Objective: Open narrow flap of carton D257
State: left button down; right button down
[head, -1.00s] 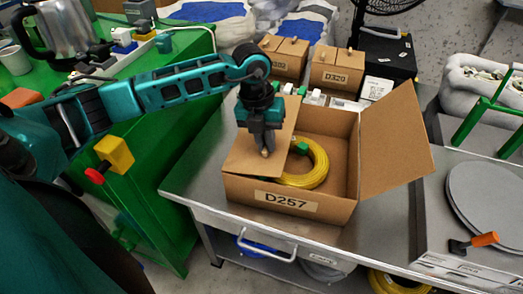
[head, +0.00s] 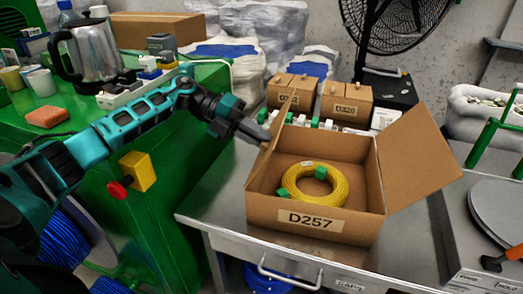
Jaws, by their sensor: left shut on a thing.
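Carton D257 (head: 360,227) stands on the metal table with its label facing me. A coil of yellow cable (head: 298,197) with green clips lies inside it. The right flap (head: 418,150) is folded out to the right. The left flap (head: 277,132) stands up from the left side, seen nearly edge-on. My left gripper (head: 260,133) is shut on this left flap near its upper edge, reaching from the left. The exact contact of the fingertips is hard to see. My right gripper is not in view.
Two small cartons (head: 346,103) and a row of white and green items stand behind carton D257. A green bench (head: 165,190) with a kettle (head: 90,55) is at left. A round grey disc (head: 500,205) lies at right. Bare metal table (head: 215,205) shows left of the carton.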

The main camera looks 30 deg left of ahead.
pick_arm(q)
jog(key=shift+s+a, duration=0.15)
jog(key=shift+a, duration=0.3)
jog(key=shift+s+a, duration=0.15)
jog(key=shift+a, duration=0.4)
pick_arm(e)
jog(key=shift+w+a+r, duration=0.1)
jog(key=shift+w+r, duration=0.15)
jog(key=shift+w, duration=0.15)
pick_arm(q)
jog(key=shift+f, duration=0.1)
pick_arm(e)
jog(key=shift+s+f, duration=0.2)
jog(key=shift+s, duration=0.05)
